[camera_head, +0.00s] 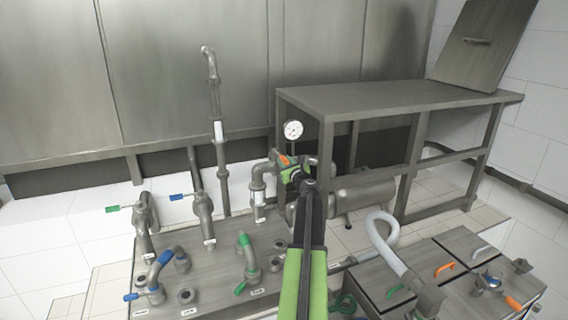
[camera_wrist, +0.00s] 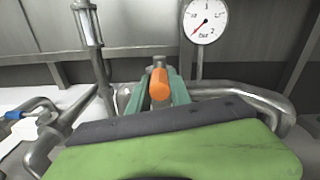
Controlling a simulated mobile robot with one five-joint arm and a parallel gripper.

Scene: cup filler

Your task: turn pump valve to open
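The pump valve's orange handle (camera_wrist: 159,85) is in the middle of the wrist view, pointing towards the camera. In the head view, the orange handle (camera_head: 284,160) shows just above and left of my gripper (camera_head: 298,174). In the wrist view, my gripper (camera_wrist: 160,90) has its two teal fingers close on either side of the handle. I cannot tell whether they press on it or leave a small gap. The valve body is mostly hidden behind my gripper.
A round pressure gauge (camera_head: 293,130) stands just above the valve. A metal table (camera_head: 400,98) is behind and right. Pipes with green handles (camera_head: 245,240) and blue handles (camera_head: 165,257) stand on the left platform. A grey hose (camera_head: 385,245) is at right.

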